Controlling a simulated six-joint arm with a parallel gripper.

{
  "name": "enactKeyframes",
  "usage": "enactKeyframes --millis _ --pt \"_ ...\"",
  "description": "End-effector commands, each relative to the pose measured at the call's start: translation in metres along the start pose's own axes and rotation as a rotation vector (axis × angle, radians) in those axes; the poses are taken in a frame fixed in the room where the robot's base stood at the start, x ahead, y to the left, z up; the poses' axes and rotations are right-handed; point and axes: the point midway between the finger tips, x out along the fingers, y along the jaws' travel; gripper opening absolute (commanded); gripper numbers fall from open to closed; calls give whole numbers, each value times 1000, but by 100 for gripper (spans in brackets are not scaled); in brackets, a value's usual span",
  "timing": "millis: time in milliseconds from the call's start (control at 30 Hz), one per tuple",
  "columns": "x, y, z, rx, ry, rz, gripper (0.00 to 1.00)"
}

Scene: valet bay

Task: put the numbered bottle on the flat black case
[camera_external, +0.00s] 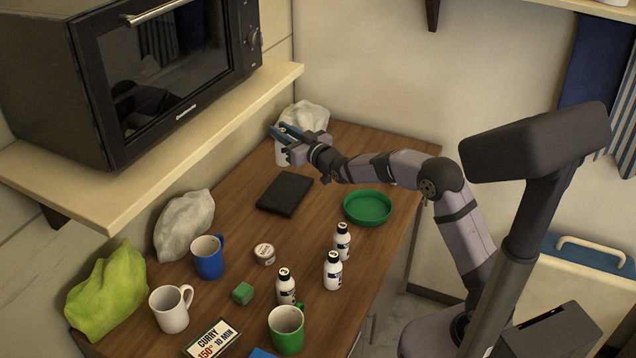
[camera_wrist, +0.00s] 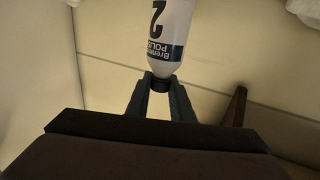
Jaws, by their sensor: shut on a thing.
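My gripper (camera_external: 286,132) is shut on the dark cap of a white bottle (camera_external: 281,154) at the back of the wooden counter, beyond the case. In the wrist view my fingers (camera_wrist: 160,84) pinch the cap, and the bottle (camera_wrist: 171,32) shows a black 2 and a dark label band. The flat black case (camera_external: 285,194) lies on the counter, nearer the camera than the held bottle, with its top bare. I cannot tell whether the bottle touches the counter.
Three white bottles (camera_external: 333,272) with black caps stand nearer the front. A green dish (camera_external: 367,207) lies right of the case. A crumpled pale bag (camera_external: 304,114) is behind my gripper. A microwave shelf (camera_external: 150,190) overhangs the left.

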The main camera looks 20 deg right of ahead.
Motion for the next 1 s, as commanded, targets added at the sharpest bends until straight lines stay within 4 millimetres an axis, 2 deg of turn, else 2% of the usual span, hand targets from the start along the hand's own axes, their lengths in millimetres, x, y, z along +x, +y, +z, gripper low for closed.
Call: enactKeyframes --millis 167,500,800,1000 --pt "0 0 8 0 0 0 0" --pt "0 1 55 -1 0 1 0" --pt "0 1 66 0 2 1 0" --pt "0 1 88 0 -1 1 0"
